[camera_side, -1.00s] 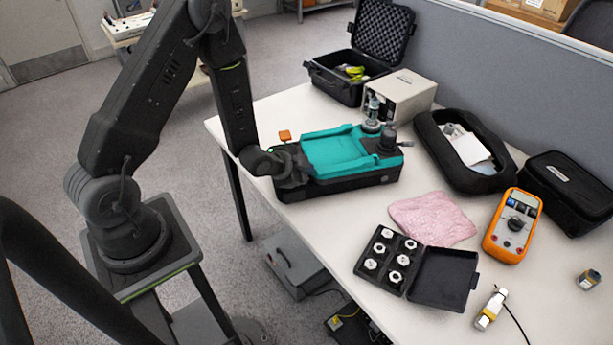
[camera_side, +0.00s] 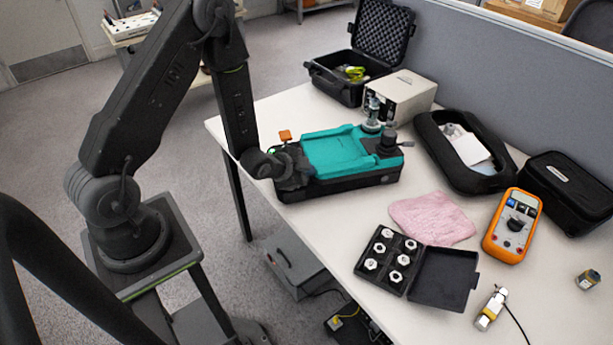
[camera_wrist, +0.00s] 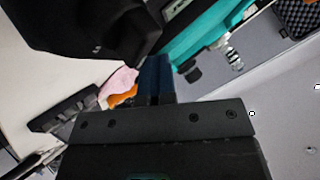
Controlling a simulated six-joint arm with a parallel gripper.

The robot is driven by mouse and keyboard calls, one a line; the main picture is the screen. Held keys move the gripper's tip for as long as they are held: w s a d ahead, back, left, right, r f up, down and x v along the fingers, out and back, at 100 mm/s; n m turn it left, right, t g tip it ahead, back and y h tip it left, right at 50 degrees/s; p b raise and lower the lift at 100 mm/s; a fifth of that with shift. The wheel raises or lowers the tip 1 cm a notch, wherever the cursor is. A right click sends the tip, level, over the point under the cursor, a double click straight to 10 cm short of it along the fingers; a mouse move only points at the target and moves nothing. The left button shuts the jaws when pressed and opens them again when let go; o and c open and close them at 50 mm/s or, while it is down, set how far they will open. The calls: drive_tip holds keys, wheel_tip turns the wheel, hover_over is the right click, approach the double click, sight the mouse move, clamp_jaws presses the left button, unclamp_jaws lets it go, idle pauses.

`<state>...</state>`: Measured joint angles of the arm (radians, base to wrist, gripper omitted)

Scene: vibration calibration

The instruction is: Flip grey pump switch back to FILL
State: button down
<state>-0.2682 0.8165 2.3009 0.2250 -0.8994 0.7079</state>
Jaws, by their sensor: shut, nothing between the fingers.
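The teal-topped black unit (camera_side: 340,152) lies on the white table in the side view, with a dark knob and a metal fitting at its right end. Its teal edge (camera_wrist: 208,30) shows at the top of the wrist view. My gripper (camera_side: 293,170) is at the left end of the unit, close to or touching it, and covers that end. In the wrist view my gripper (camera_wrist: 156,72) has its fingers together with nothing seen between them. I cannot make out the grey pump switch in either view; my gripper or wrist may hide it.
An orange tab (camera_side: 285,136) stands behind the unit's left end. A light box (camera_side: 400,97) and an open black case (camera_side: 350,85) stand behind. A pink cloth (camera_side: 432,218), an open box of fittings (camera_side: 388,262) and an orange multimeter (camera_side: 511,226) lie to the right.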

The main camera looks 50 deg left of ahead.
drive_tip(key=shift+a+f, duration=0.1)
drive_tip(key=shift+f, duration=0.1)
drive_tip(key=shift+r, duration=0.6)
drive_tip(key=shift+r, duration=0.1)
drive_tip(key=shift+s+a+r, duration=0.1)
drive_tip(key=shift+s+r, duration=0.1)
drive_tip(key=shift+r, duration=1.05)
drive_tip(key=shift+s+r, duration=0.15)
drive_tip(key=shift+r, duration=1.05)
